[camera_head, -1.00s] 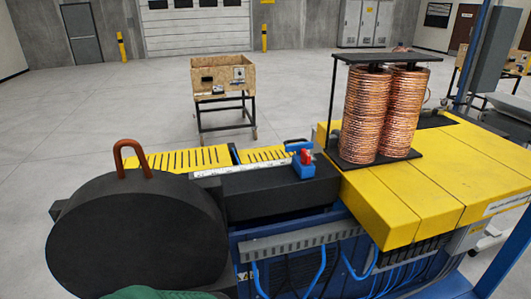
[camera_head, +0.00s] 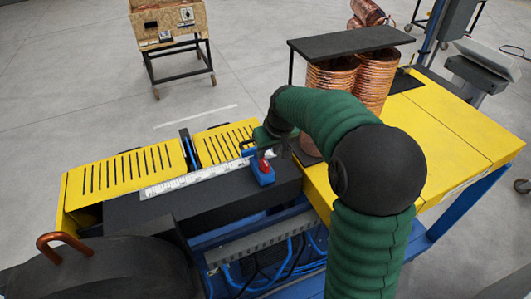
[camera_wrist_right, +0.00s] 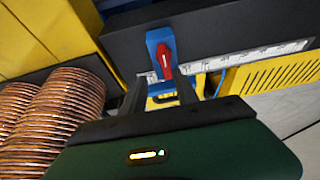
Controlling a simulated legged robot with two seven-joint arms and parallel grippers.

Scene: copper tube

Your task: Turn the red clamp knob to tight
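The red clamp knob (camera_head: 264,164) sits on a small blue clamp block (camera_head: 265,179) on the black top of the machine, at the right end of the white ruler strip. In the right wrist view the red knob (camera_wrist_right: 165,58) shows as a lever slanting down on the blue block (camera_wrist_right: 153,38). My right gripper (camera_head: 271,148) is close to the knob, on its far side in the head view. In the right wrist view its two fingers (camera_wrist_right: 161,84) stand apart, with the knob just beyond their tips. I cannot tell whether they touch it. My left gripper is out of view.
The copper coils (camera_head: 373,90) stand on a black rack right of the clamp, partly behind my arm. Yellow slotted covers (camera_head: 125,170) lie behind the ruler strip (camera_head: 190,180). A wooden cart (camera_head: 170,24) stands behind.

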